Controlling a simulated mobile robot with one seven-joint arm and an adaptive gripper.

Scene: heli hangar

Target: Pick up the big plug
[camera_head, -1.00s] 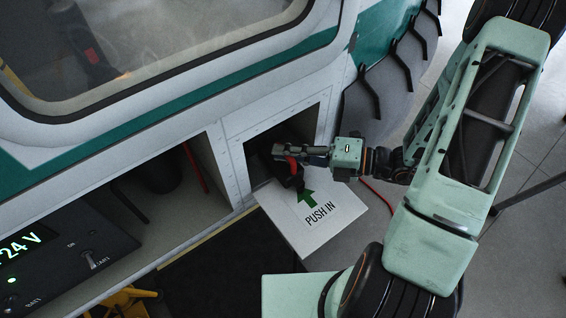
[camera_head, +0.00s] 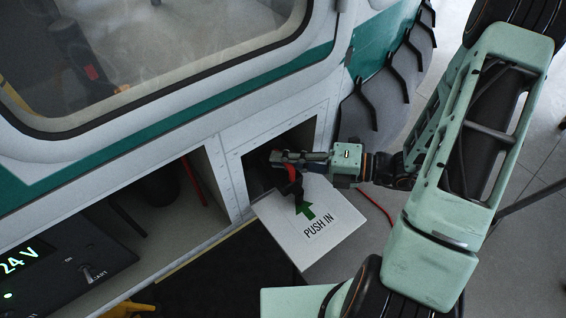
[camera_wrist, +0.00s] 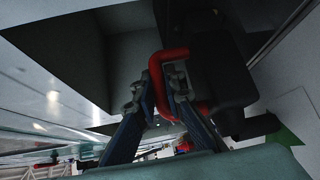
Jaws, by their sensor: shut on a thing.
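The big plug has a dark, blocky body and a red handle (camera_head: 292,173). In the head view it is at the mouth of the open compartment, above the inner part of the white "PUSH IN" flap. In the wrist view its black body (camera_wrist: 222,68) is right of centre and the red handle (camera_wrist: 156,75) loops between the fingertips. My gripper (camera_head: 284,159) reaches in from the right and is shut on the red handle; its fingers show in the wrist view (camera_wrist: 166,88). I cannot tell whether the plug touches the compartment floor.
The white flap (camera_head: 340,238) with a green arrow lies open below the compartment. A panel reading 24 V (camera_head: 60,262) is at lower left, beside a second opening with a red bar (camera_head: 193,180). A red cable (camera_head: 376,205) lies on the floor to the right.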

